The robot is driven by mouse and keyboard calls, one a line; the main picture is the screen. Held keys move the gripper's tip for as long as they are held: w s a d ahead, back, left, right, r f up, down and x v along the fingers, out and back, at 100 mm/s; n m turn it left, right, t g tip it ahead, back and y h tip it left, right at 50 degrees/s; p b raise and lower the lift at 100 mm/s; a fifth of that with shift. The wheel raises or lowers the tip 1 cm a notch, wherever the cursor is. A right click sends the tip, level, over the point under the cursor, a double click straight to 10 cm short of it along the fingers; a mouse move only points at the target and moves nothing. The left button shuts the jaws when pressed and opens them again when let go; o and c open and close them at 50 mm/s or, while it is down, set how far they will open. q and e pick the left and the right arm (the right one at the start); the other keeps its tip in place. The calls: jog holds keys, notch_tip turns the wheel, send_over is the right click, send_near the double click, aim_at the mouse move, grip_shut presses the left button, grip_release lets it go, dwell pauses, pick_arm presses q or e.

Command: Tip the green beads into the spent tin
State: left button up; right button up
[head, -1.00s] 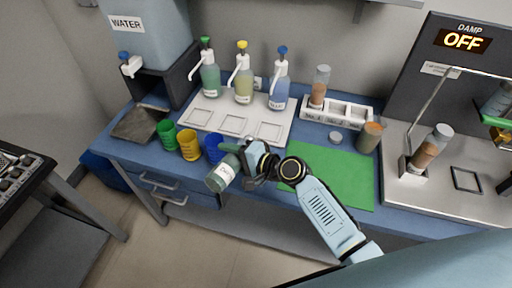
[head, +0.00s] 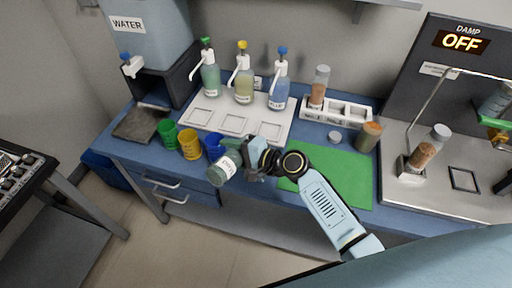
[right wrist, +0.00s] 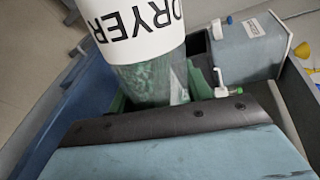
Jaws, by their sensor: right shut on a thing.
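My right gripper (head: 240,162) is shut on a clear jar (head: 222,170) of green beads, held tilted in front of the bench edge beside the blue cup. In the right wrist view the jar (right wrist: 145,60) has a white label reading DRYER, with the green beads (right wrist: 150,82) behind the glass below it. I cannot make out a label that marks the spent tin. A tin-like jar with an orange top (head: 369,136) stands at the back right of the green mat. My left gripper is not in view.
Green (head: 168,133), yellow (head: 189,145) and blue (head: 214,146) cups stand by the front edge. Pump bottles (head: 244,87) stand on a white tray (head: 205,118) behind. A small round lid (head: 335,137) lies near the green mat (head: 340,180). A rack (head: 350,110) stands behind.

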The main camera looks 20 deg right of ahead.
jog(key=shift+w+d+r+m+g+y+p, duration=0.15)
jog(key=shift+d+r+m+y+p, duration=0.05)
jog(key=shift+r+m+p, duration=0.25)
jog(key=shift+w+d+r+m+g+y+p, duration=0.15)
jog(key=shift+r+m+y+p, duration=0.05)
jog(key=shift+r+m+p, duration=0.2)
dwell(2.7)
jog(key=shift+w+d+r+m+y+p, duration=0.3)
jog(key=shift+d+r+m+p, duration=0.15)
jog(key=shift+r+m, duration=0.25)
dwell(1.3)
